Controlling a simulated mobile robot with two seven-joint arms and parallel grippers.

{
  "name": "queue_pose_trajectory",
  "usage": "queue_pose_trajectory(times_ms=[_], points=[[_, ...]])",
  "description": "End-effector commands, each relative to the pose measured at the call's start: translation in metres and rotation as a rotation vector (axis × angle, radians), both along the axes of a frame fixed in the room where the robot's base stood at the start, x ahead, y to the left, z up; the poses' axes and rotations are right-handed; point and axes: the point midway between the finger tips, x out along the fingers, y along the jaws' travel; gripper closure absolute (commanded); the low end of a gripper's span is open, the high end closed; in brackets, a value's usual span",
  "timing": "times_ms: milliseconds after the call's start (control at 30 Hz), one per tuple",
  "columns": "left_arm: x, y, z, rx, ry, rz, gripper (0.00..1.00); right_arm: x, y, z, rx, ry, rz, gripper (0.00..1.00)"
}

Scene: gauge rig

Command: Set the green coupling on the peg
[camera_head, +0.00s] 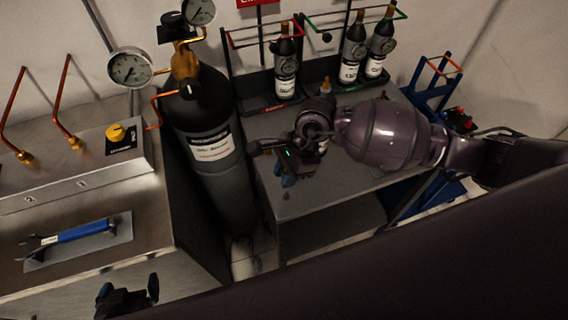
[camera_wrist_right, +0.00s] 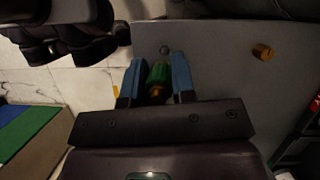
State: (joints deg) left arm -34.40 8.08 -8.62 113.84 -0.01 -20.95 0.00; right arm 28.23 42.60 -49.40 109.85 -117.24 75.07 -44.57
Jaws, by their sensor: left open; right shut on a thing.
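The green coupling (camera_wrist_right: 157,75) sits between the two blue fingers of my right gripper (camera_wrist_right: 155,72) in the right wrist view, with a brass-coloured part below it. In the head view my right gripper (camera_head: 282,174) is over the front left part of the grey bench (camera_head: 330,190); the coupling cannot be made out there. A small grey round thing (camera_wrist_right: 165,50), perhaps the peg, shows just beyond the fingertips; I cannot tell its height or whether the coupling touches it. My left gripper (camera_head: 128,292) is open and empty at the bottom left.
A tall black gas cylinder (camera_head: 215,150) with gauges stands left of the bench. Several dark bottles (camera_head: 286,70) stand in racks at the back. A brass fitting (camera_wrist_right: 262,52) is on the bench. A blue-handled wrench (camera_head: 75,232) lies on the left counter.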

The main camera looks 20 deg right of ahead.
Motion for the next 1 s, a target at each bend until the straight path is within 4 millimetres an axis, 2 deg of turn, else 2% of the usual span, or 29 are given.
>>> queue_pose_trajectory(times_ms=[200,533,1000], points=[[-0.006,0.002,-0.004,0.002,0.014,0.003,0.04,0.0,0.0,0.0,0.0,0.0,-0.012,1.0],[-0.003,0.001,-0.004,0.003,0.008,0.0,0.04,0.0,-0.001,-0.001,0.009,0.002,-0.012,1.0],[-0.005,0.0,-0.029,0.002,0.026,-0.002,0.04,0.0,0.0,-0.034,0.009,0.005,-0.011,1.0]])
